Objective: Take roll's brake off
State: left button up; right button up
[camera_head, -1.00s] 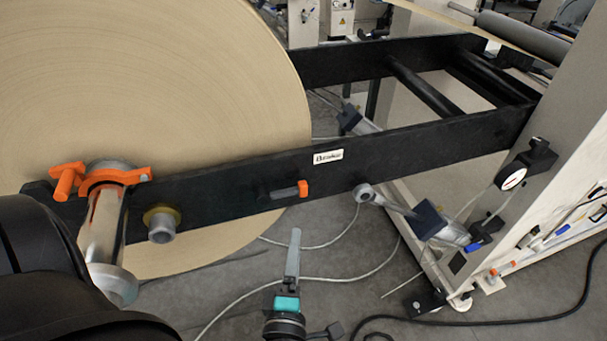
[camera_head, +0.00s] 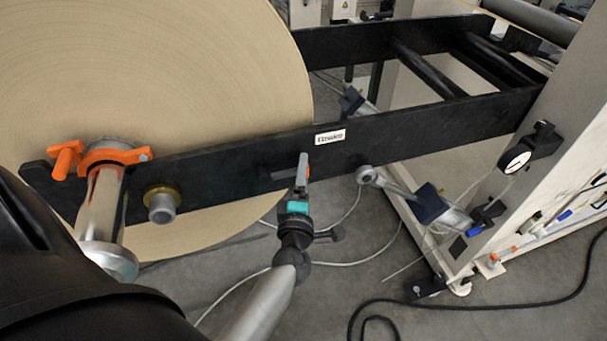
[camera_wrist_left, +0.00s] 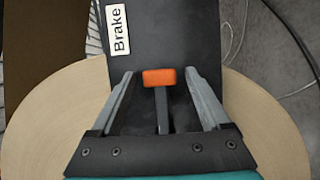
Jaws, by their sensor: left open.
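The brake lever is a dark bar with an orange tip (camera_wrist_left: 159,77) on the black side arm (camera_head: 420,130), just below the white "Brake" label (camera_head: 329,136). In the left wrist view its dark stem (camera_wrist_left: 162,112) runs between my fingers. My left gripper (camera_head: 303,160) is open, with one grey finger on each side of the lever and gaps on both sides. In the head view the gripper hides most of the orange tip. The large kraft roll (camera_head: 150,60) sits behind the side arm. My right gripper is not in view.
An orange shaft clamp (camera_head: 112,156) and a brass-ringed pin (camera_head: 161,204) stick out at the side arm's left end. Cables lie on the floor.

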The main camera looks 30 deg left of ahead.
pick_arm(q)
jog(key=shift+w+a, duration=0.15)
jog(key=shift+w, duration=0.1)
jog(key=shift+c, duration=0.3)
grip_shut()
dwell(1.0)
